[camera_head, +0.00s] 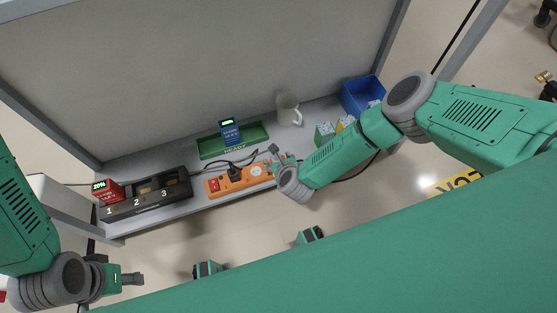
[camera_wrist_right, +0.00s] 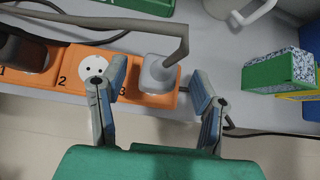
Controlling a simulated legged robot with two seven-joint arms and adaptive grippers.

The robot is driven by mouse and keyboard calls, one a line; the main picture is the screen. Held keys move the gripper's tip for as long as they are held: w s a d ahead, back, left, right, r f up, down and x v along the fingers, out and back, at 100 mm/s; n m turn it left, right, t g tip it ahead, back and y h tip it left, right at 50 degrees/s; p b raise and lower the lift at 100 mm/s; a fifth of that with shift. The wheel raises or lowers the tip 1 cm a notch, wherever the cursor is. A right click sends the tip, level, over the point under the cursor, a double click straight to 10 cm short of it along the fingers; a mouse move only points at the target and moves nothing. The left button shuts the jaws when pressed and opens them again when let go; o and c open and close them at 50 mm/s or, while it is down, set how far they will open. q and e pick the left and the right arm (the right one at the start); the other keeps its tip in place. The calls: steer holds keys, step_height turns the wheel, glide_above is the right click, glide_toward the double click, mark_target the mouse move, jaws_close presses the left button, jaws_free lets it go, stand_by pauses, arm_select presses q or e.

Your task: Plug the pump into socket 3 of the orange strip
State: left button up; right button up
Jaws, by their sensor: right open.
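The orange strip (camera_head: 222,187) lies along the shelf's front edge; in the right wrist view its orange face (camera_wrist_right: 69,79) shows the numbers 1, 2 and 3. A dark plug (camera_wrist_right: 18,50) is in socket 1 and socket 2 (camera_wrist_right: 93,68) is empty. A light grey plug (camera_wrist_right: 157,74) with a grey cable stands over socket 3, covering it; I cannot tell if it is fully seated. My right gripper (camera_wrist_right: 157,95) is open, its fingers on either side of the grey plug, apart from it. My left gripper (camera_head: 138,279) is at lower left, away from the strip; its jaw state is unclear.
A black numbered rack (camera_head: 150,203) and a red 20% box (camera_head: 106,190) are left. A white mug (camera_head: 288,109), green-yellow boxes (camera_wrist_right: 278,71) and blue bin (camera_head: 357,98) are right. Cables cross behind the strip.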

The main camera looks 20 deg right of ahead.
steer(key=v, duration=1.2)
